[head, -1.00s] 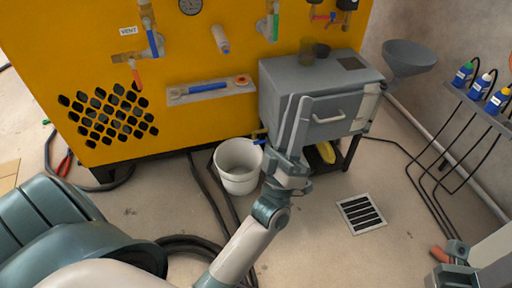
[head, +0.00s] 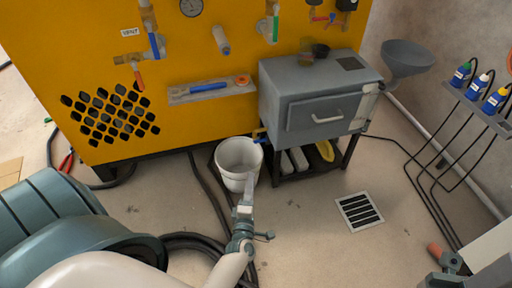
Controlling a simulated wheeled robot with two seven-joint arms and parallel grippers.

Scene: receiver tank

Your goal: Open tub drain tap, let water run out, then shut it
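A small tap with a blue handle (head: 260,140) and a brass-coloured body (head: 260,131) sits low at the left side of the grey tub (head: 292,91), beside the rim of the white bucket (head: 229,164). The tap is small, and I cannot tell whether it is open or whether water runs. My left gripper (head: 248,187) is in front of the bucket's lower right side, apart from the tap, pointing away from me. I see it nearly edge-on, so its opening is unclear. My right gripper (head: 437,258) is at the lower right edge, partly cut off; its opening is unclear.
The yellow machine (head: 90,50) carries a vent valve (head: 154,42), a gauge and other taps. A shelf (head: 182,96) holds a blue-handled tool. Black hoses (head: 190,240) lie on the floor. A floor grate (head: 359,211) lies right, with clear floor around it. A funnel (head: 407,58) stands behind.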

